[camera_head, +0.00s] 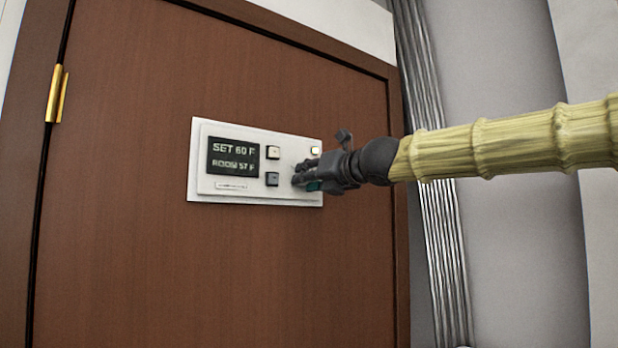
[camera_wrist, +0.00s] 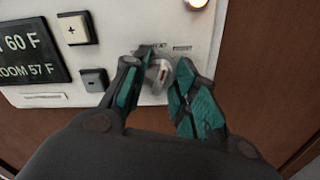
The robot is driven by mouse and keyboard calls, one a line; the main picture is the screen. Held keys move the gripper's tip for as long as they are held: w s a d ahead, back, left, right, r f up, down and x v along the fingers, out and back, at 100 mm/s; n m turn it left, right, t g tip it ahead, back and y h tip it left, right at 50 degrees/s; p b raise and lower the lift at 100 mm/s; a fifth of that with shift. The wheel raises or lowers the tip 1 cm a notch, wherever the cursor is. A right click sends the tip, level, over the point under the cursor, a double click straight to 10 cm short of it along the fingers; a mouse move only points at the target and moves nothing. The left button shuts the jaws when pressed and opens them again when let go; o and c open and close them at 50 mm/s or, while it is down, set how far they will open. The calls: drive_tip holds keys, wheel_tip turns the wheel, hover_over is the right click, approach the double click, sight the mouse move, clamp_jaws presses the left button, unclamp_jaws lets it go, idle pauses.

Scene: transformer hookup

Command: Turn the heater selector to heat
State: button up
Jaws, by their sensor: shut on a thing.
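The white heater panel (camera_head: 258,196) is mounted on a brown wooden surface, and its display (camera_head: 233,157) reads SET 60 F and ROOM 57 F. The selector (camera_wrist: 160,73) is a round, greyish knob with a small red mark, right of the buttons in the wrist view. My gripper (camera_wrist: 160,78) is at the panel with its two teal-padded fingers on either side of the knob, shut on it. In the head view my gripper (camera_head: 306,179) covers most of the knob. The small labels above the knob are too blurred to read.
A plus button (camera_wrist: 74,29) and a darker minus button (camera_wrist: 94,80) sit just left of the fingers. A lit indicator (camera_wrist: 197,3) glows at the panel's upper right. A brass hinge (camera_head: 57,94) is at far left, and a ribbed metallic strip (camera_head: 432,170) stands at right.

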drive_tip(key=n+p, duration=0.1)
drive_tip(key=n, duration=0.2)
drive_tip(key=shift+n, duration=0.4)
drive_tip(key=o, duration=1.1)
drive_tip(key=shift+c, duration=0.2)
drive_tip(key=v, duration=1.2)
drive_tip(key=shift+f, duration=0.1)
